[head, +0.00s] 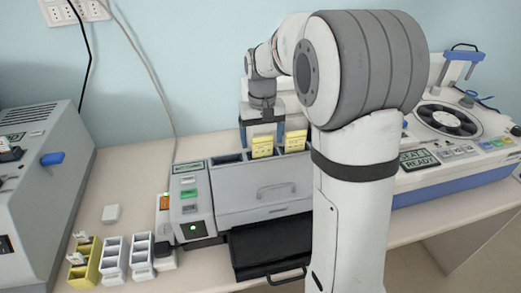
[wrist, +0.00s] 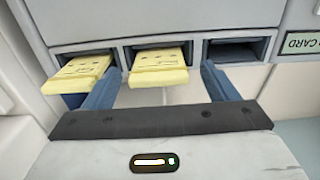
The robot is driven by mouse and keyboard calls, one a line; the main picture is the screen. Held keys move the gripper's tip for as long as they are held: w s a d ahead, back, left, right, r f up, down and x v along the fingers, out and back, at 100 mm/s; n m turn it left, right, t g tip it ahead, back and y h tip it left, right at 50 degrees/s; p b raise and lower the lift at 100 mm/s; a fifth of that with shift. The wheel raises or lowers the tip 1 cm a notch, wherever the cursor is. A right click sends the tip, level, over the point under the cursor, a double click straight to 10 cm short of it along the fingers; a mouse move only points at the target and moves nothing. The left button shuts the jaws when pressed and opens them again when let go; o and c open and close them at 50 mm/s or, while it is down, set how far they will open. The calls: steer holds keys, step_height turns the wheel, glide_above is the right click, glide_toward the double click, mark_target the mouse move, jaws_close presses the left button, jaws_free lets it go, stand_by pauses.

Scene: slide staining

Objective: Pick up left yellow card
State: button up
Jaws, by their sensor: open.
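Two yellow cards stand in slots on top of the grey machine in the head view. The left yellow card (head: 262,150) sits beside the right yellow card (head: 295,140). The wrist view looks from the opposite side, so the left card is the middle one (wrist: 160,76) and the right card is at the left (wrist: 76,74). My gripper (head: 262,138) is open above the machine. In the wrist view its blue fingers (wrist: 160,70) lie one on each side of the left card, with visible gaps. I cannot tell the fingertip depth.
An empty slot (wrist: 236,50) lies beside the left card. The grey machine (head: 260,205) has a black tray (head: 268,250) at its front. Small racks (head: 115,258) stand at the left. A blue-white device (head: 445,185) stands at the right, partly behind my arm.

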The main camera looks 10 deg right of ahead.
mark_target(263, 145)
step_height(263, 145, down, 3)
steer(key=shift+f, duration=0.15)
steer(key=shift+d, duration=0.1)
steer(key=shift+c, duration=0.2)
